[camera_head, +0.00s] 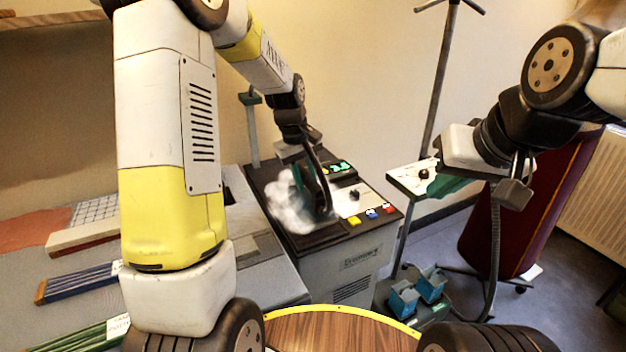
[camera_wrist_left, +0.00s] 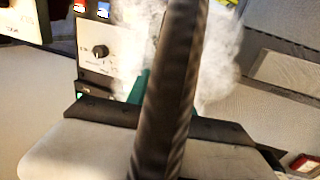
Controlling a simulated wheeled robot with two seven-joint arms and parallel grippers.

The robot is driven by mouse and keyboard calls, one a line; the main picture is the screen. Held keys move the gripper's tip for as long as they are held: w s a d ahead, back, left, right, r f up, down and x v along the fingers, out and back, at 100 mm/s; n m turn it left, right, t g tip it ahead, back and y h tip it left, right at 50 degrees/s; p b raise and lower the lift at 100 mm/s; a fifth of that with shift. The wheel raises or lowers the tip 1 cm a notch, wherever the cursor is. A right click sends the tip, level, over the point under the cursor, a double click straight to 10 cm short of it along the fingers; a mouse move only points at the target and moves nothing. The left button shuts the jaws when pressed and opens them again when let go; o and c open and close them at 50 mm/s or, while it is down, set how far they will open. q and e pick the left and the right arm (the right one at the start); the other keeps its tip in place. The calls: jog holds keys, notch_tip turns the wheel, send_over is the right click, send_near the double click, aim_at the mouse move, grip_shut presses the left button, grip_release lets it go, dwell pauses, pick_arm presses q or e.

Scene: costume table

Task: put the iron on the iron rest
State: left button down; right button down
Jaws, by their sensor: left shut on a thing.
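My left gripper (camera_head: 303,150) is over the steam station's top at the centre of the head view. It is shut on the iron (camera_head: 322,192), a dark shape standing steeply over the top panel. White steam (camera_head: 292,203) hides its lower left part, so I cannot tell whether it touches the panel. In the left wrist view a dark hose (camera_wrist_left: 172,85) crosses the middle and hides most of the iron. I cannot make out an iron rest for certain; the steam covers part of the panel. My right gripper (camera_head: 515,185) is at the right, and its jaw opening is unclear.
The steam station (camera_head: 345,262) has a knob plate and coloured buttons along its right side. A maroon board (camera_head: 520,225) stands behind my right arm. Bundled rods lie at left.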

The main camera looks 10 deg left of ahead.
aim_at(306, 195)
pick_arm(q)
jog(key=shift+f, duration=1.65)
jog(key=shift+f, duration=0.1)
jog(key=c, duration=1.1)
grip_release()
jog(key=shift+f, duration=0.15)
notch_tip(306, 195, up, 12)
jog(key=s+a, duration=0.1)
jog(key=a, duration=0.1)
jog(key=s+r+m+t, duration=0.2)
jog(key=s+r+m, duration=0.1)
jog(key=s+r, duration=0.6)
jog(key=s+a+m+t, duration=0.1)
jog(key=s+m+t, duration=0.2)
jog(key=s, duration=1.2)
jog(key=shift+s+f+m, duration=0.2)
jog(key=shift+m, duration=0.5)
